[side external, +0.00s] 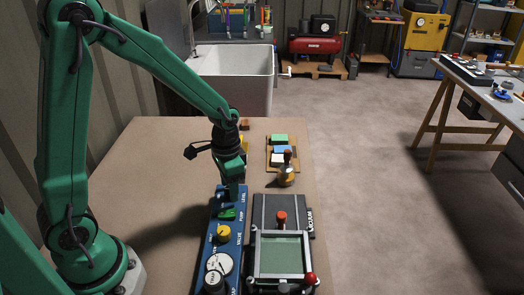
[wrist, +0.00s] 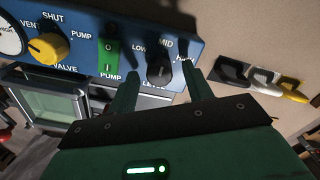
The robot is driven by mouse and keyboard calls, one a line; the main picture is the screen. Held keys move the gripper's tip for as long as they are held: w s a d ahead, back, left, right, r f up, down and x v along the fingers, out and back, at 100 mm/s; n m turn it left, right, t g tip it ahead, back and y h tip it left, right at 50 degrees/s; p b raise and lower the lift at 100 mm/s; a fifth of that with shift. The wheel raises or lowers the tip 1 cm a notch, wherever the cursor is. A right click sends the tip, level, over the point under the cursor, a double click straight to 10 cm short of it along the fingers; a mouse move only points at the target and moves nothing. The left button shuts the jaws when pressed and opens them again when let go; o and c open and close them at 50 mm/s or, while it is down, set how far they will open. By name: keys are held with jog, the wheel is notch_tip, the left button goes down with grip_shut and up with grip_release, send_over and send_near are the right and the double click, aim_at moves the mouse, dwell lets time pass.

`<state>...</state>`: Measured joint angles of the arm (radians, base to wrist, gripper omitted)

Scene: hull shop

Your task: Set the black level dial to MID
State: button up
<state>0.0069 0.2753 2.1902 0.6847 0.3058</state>
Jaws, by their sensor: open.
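The black level dial (wrist: 160,70) sits on the blue panel (wrist: 212,22) in the wrist view, with LOW, MID and a partly hidden HIGH label around its upper side. I cannot tell for certain which label it points to. My gripper (wrist: 162,82) is open, with one green finger on the left of the dial and one on the right. I see no clear contact. In the side external view my gripper (side external: 233,192) is low over the far end of the blue panel (side external: 236,222), under the LEVEL label, and hides the dial.
On the panel, a green pump switch (side external: 228,214), a yellow valve knob (side external: 224,233) and a white gauge (side external: 219,264) stand nearer the camera. A vacuum chamber (side external: 281,255) stands to the right. The tabletop's left is clear.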

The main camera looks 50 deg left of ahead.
aim_at(228, 189)
jog(key=shift+r, duration=3.5)
jog(key=shift+s+r, duration=0.2)
jog(key=shift+r, duration=0.3)
jog(key=s+r+n+t, duration=0.3)
jog(key=s+r+t, duration=0.2)
jog(key=s+r, duration=0.5)
jog(key=shift+s+r+n+t, duration=0.3)
jog(key=shift+s+r, duration=0.1)
jog(key=shift+s, duration=0.9)
jog(key=shift+a, duration=0.1)
jog(key=shift+c, duration=0.5)
jog(key=shift+w, duration=0.1)
